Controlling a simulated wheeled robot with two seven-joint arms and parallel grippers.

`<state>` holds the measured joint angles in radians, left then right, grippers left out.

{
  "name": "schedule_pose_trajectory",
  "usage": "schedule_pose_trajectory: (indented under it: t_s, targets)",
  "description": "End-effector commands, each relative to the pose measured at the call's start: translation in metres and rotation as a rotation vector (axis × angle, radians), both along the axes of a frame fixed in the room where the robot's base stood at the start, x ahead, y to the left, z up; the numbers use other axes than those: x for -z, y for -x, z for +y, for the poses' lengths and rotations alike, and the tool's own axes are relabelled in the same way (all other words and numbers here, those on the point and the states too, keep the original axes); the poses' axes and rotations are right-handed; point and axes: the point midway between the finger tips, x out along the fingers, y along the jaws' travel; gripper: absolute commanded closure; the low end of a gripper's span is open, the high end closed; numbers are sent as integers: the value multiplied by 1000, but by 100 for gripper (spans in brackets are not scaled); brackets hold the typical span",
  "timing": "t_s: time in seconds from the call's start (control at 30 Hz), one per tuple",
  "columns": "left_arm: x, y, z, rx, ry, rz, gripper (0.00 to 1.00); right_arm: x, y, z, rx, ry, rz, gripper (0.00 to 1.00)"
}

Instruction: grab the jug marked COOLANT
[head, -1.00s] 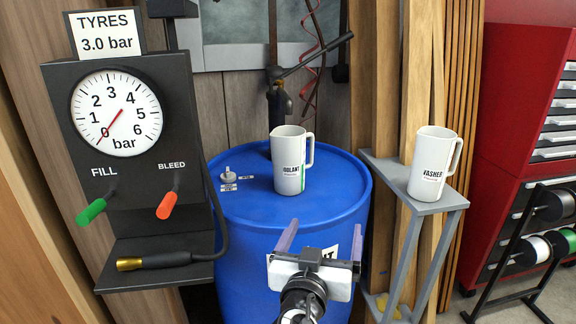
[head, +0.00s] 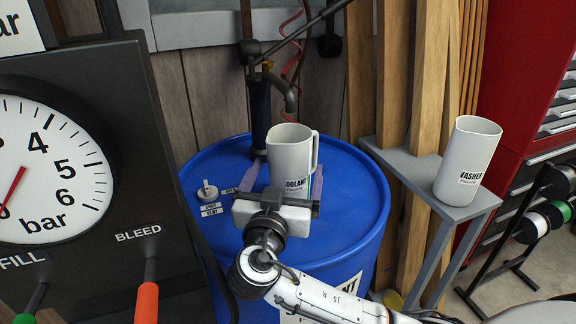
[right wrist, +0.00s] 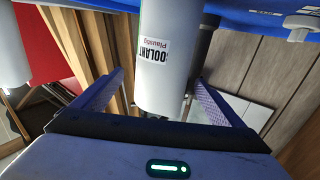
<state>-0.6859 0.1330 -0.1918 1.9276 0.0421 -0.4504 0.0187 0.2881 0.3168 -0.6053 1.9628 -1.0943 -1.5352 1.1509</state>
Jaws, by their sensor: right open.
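The white jug labelled COOLANT (head: 290,150) stands upright on the blue drum, its handle on the right. My right gripper (head: 284,180) is at the jug, with one purple finger on each side of it. The jaws are open. My left gripper is not in view.
The blue drum (head: 345,225) has a pump and a small valve (head: 207,190) on top. A second white jug, WASHER (head: 465,165), stands on a grey stand (head: 400,165) at the right. The tyre gauge panel (head: 130,180) fills the left.

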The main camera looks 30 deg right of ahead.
Motion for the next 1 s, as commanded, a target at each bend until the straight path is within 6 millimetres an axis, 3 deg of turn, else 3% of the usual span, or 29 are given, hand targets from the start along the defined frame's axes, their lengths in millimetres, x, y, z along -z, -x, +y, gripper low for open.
schedule_pose_trajectory:
  t_s: [0.17, 0.53, 0.87, 1.0]
  targets:
    - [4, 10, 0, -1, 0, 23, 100, -1, -13, -13, 0, 1, 1, 8]
    - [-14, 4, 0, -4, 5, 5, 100, -8, -47, -44, 1, 3, 1, 8]
    - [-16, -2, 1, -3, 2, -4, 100, -6, -52, -48, -1, -2, 1, 8]
    - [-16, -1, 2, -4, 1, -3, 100, -6, -52, -48, -1, -1, 1, 32]
